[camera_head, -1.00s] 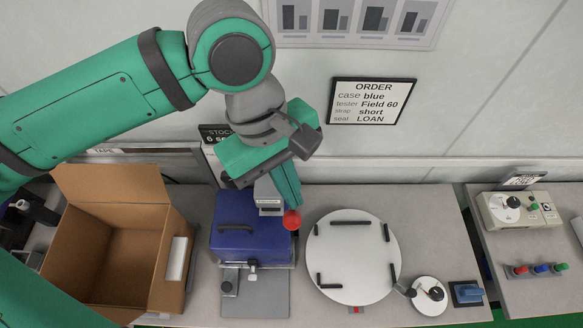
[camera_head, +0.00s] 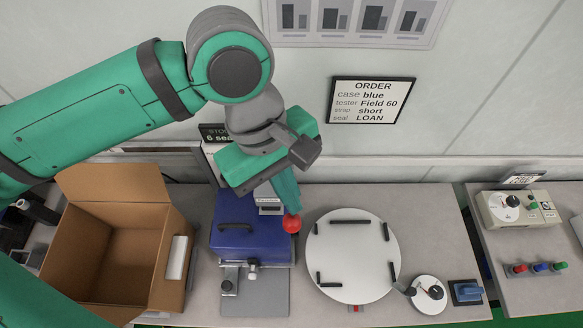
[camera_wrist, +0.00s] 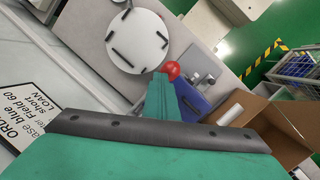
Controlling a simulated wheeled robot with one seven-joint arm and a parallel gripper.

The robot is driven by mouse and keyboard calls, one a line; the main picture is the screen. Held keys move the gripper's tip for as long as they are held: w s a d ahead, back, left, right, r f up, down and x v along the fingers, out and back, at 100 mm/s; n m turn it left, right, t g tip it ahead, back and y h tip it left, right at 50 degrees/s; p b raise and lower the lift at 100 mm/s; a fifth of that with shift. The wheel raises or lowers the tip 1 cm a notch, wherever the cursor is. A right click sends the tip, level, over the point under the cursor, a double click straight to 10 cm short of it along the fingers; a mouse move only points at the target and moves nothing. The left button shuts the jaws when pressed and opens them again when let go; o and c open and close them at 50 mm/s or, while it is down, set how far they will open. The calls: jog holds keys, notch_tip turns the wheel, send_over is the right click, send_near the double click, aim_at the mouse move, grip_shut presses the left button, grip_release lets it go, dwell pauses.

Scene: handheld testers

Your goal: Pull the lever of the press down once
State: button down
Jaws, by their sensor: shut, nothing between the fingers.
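The press lever's red ball knob (camera_head: 292,223) is at the right side of the blue case (camera_head: 238,240), which sits on the grey press base (camera_head: 270,298). My gripper (camera_head: 288,212) is shut, its fingers pointing down with the tips at the knob. In the wrist view the red knob (camera_wrist: 171,70) shows right at the fingertips (camera_wrist: 160,76); whether they touch it I cannot tell. The lever arm is mostly hidden behind my gripper. The press head (camera_head: 268,200) shows partly behind my fingers.
An open cardboard box (camera_head: 72,270) stands left of the press. An order sign (camera_head: 372,101) hangs on the wall.

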aim_at(292, 223)
jog(key=shift+s+f, duration=0.2)
jog(key=shift+f, duration=0.05)
dwell(0.4)
jog(key=shift+s+d+f, duration=0.1)
jog(key=shift+s+f, duration=0.05)
jog(key=shift+s, duration=0.1)
jog(key=shift+s+f, duration=0.35)
dwell(1.0)
jog(key=shift+s+f, duration=0.15)
jog(key=shift+s, duration=0.15)
jog(key=shift+s+f, duration=0.3)
dwell(1.1)
jog(key=shift+s, duration=0.1)
dwell(0.4)
